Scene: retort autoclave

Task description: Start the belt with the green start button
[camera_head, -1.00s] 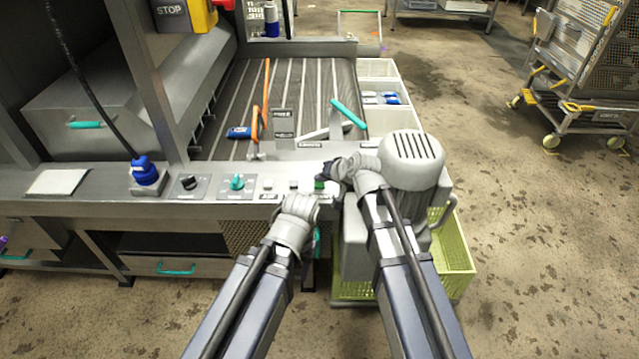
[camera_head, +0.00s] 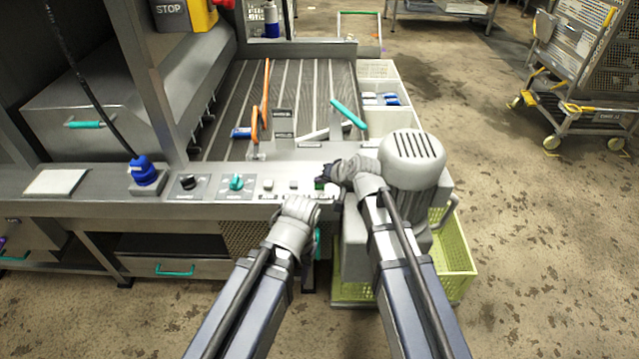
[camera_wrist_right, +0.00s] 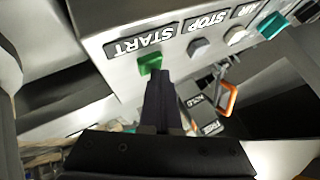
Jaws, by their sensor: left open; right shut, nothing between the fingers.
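The green start button (camera_wrist_right: 150,63) sits under the START label on the panel in the right wrist view. In the head view a bit of the green button (camera_head: 319,184) shows at the panel's right end. My right gripper (camera_wrist_right: 160,78) is shut and empty, its tips right at the button's edge; I cannot tell whether it is pressed in. In the head view my right gripper (camera_head: 327,178) comes in from the right over the button. My left gripper (camera_head: 301,204) is open in front of the panel edge, its fingers largely hidden. The ribbed belt (camera_head: 300,85) lies behind the panel.
A STOP button (camera_wrist_right: 198,47) is beside START. A teal knob (camera_head: 237,182) and black knob (camera_head: 189,182) are farther left. A grey motor (camera_head: 412,160) stands close to my right gripper, above a yellow-green crate (camera_head: 458,250). A blue item (camera_head: 241,133) lies on the belt.

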